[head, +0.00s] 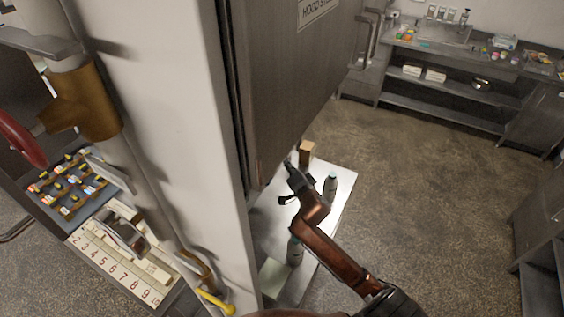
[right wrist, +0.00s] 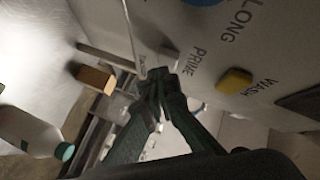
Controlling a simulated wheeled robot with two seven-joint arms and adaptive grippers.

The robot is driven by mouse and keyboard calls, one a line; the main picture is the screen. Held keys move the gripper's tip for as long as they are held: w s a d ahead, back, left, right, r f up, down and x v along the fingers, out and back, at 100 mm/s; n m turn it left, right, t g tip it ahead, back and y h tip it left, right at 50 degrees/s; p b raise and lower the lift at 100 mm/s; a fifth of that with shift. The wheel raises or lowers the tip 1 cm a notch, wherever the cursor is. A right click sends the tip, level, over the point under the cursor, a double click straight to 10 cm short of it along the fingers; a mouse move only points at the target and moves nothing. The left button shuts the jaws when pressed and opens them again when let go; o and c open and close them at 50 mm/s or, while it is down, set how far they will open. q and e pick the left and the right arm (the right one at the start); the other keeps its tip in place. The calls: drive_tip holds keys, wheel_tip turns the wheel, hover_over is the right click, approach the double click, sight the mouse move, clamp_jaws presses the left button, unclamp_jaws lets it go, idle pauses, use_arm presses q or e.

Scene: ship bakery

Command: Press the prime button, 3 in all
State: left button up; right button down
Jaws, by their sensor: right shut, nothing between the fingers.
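My right gripper (head: 289,166) is at the lower part of a tall grey metal unit (head: 285,80), its fingers closed and empty. In the right wrist view the fingertips (right wrist: 160,82) are at the lower edge of a small pale button (right wrist: 163,56), beside the word PRIME on a grey panel. Whether they touch it or press it in, I cannot tell. The panel and its buttons do not show in the head view. I do not see my left gripper.
A yellow button (right wrist: 235,80) beside WASH and a blue one (right wrist: 203,1) beside LONG flank the pale button. A bottle (head: 330,187) and a tan block (head: 306,152) stand on a white surface below my right arm. The floor to the right is clear.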

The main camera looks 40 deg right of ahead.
drive_tip(key=shift+w+a, duration=0.2)
drive_tip(key=shift+w, duration=0.2)
idle(0.8)
drive_tip(key=shift+s+d+p, duration=0.4)
drive_tip(key=shift+s+p, duration=0.05)
drive_tip(key=shift+s, duration=0.35)
drive_tip(key=shift+s+d+p, duration=0.35)
drive_tip(key=shift+s+d, duration=0.05)
drive_tip(key=shift+s, duration=0.35)
drive_tip(key=shift+s+d+p, duration=0.3)
drive_tip(key=shift+s+d, duration=0.05)
drive_tip(key=shift+s, duration=0.35)
drive_tip(key=shift+s+d+p, duration=0.35)
drive_tip(key=shift+s+d, duration=0.05)
drive_tip(key=shift+s, duration=0.35)
idle(0.4)
